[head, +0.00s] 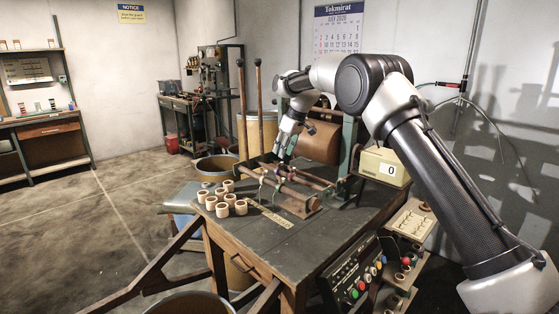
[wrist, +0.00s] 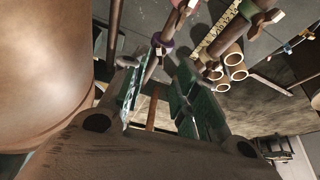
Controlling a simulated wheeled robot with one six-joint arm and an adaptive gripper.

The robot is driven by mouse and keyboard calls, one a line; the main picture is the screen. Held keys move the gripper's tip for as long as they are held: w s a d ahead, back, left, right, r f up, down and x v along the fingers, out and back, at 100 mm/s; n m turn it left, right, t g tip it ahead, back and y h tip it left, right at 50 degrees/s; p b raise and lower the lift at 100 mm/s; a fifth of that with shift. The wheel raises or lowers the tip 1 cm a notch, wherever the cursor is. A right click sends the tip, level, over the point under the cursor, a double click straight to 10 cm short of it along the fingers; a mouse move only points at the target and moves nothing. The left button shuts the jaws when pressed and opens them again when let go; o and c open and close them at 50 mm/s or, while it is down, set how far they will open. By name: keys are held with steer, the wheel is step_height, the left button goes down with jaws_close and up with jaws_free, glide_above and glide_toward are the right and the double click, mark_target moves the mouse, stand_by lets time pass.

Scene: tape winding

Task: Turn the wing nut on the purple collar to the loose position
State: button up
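The purple collar (wrist: 160,44) sits around a brown rod (wrist: 174,22) in the wrist view, with a small pale piece on it that may be its wing nut (wrist: 158,52). The nut's angle is too small to read. My gripper (wrist: 160,82) shows two green-lined fingers spread apart, with the rod and collar near the gap between the tips. Nothing is clearly held. In the head view my gripper (head: 285,155) points down over the winding rods at the back of the bench, close to the collars. The collar is hard to make out there.
Several cardboard cores (head: 225,197) stand at the bench's left, and show in the wrist view (wrist: 236,73). A yellow scale strip (head: 271,214) lies on the bench (head: 300,240). A brown roll (head: 319,142) stands behind the rods. A counter box (head: 385,166) reading 0 is right.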

mark_target(279, 164)
steer(key=x, duration=0.5)
steer(key=shift+f, duration=0.15)
steer(key=shift+c, duration=0.3)
